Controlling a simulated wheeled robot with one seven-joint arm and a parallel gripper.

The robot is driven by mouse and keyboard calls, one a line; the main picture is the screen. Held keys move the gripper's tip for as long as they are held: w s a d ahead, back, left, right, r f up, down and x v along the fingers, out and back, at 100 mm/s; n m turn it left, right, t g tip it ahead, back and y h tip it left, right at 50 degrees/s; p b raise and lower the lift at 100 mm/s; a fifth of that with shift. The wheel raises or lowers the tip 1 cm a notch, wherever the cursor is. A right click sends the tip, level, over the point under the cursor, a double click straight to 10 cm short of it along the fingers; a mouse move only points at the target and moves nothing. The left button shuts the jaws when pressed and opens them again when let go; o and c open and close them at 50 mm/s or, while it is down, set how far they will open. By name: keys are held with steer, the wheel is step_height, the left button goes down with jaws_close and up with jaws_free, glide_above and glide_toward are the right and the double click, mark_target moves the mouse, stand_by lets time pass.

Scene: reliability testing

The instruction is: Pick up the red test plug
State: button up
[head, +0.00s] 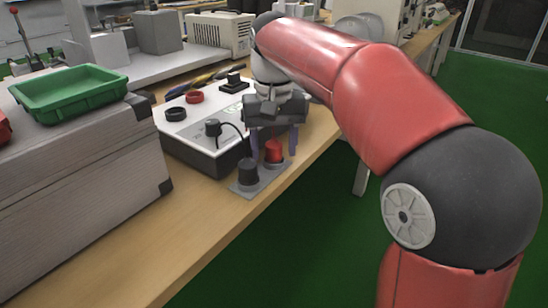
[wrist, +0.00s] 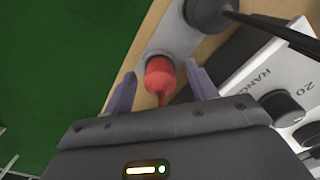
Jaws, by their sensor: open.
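The red test plug (head: 274,151) stands upright on a small grey plate (head: 262,182) near the front edge of the bench. A black plug (head: 247,172) stands beside it on the same plate. My gripper (head: 275,148) is open, pointing down, with its purple fingers on either side of the red plug. In the wrist view the red plug (wrist: 160,78) shows between the two fingertips (wrist: 161,82), with visible gaps on both sides. A thin red lead runs from it towards the gripper body. The black plug (wrist: 207,12) is at the top of the wrist view.
A white and black test instrument (head: 190,128) with knobs and a black cable stands close behind the plugs. A large grey case (head: 75,175) with a green tray (head: 70,92) is at the left. The wooden bench (head: 215,222) is bare in front, its edge dropping to a green floor.

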steer(key=shift+c, duration=0.5)
steer(key=c, duration=1)
